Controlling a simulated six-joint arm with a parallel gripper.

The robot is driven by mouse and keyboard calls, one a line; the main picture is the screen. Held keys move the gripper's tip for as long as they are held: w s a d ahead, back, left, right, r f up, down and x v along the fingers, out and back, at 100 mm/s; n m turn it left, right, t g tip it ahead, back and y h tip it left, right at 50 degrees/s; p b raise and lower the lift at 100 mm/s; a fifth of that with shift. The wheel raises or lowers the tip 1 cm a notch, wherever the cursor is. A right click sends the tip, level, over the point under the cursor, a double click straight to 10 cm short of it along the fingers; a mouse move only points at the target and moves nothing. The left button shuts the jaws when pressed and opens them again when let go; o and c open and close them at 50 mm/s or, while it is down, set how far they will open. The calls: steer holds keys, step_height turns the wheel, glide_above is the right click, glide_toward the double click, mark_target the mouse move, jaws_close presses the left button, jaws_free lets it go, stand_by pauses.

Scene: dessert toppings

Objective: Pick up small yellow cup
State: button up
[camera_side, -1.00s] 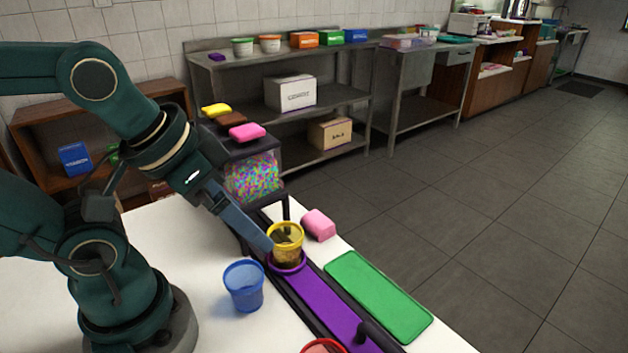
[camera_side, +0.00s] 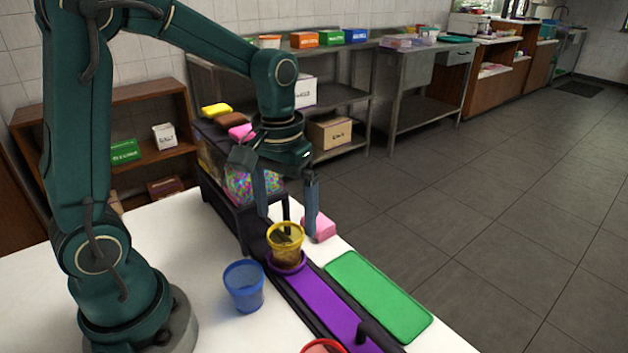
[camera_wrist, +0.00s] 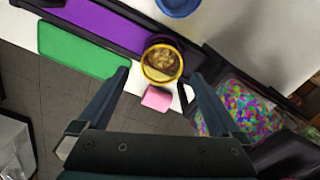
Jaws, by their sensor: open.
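The small yellow cup (camera_side: 285,241) stands upright at the end of the purple track, on a purple round holder (camera_side: 288,268). In the wrist view the cup (camera_wrist: 162,63) shows from above with brownish contents. My gripper (camera_side: 287,226) is open and empty, pointing down above and behind the cup, with its fingers spread. In the wrist view my gripper (camera_wrist: 158,80) has one finger on each side, with the cup just beyond the fingertips and centred between them. I cannot tell whether a finger touches anything.
A pink block (camera_side: 320,227) lies close to the right finger. A blue cup (camera_side: 244,286) stands left of the track and a red cup (camera_side: 323,346) is at the bottom edge. A green tray (camera_side: 377,296) lies right of the purple strip (camera_side: 335,310). A sprinkle-filled dispenser (camera_side: 240,190) stands behind.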

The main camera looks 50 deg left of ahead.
mark_target(285, 237)
steer(key=shift+s+f, duration=0.1)
steer(key=shift+f, duration=2.7)
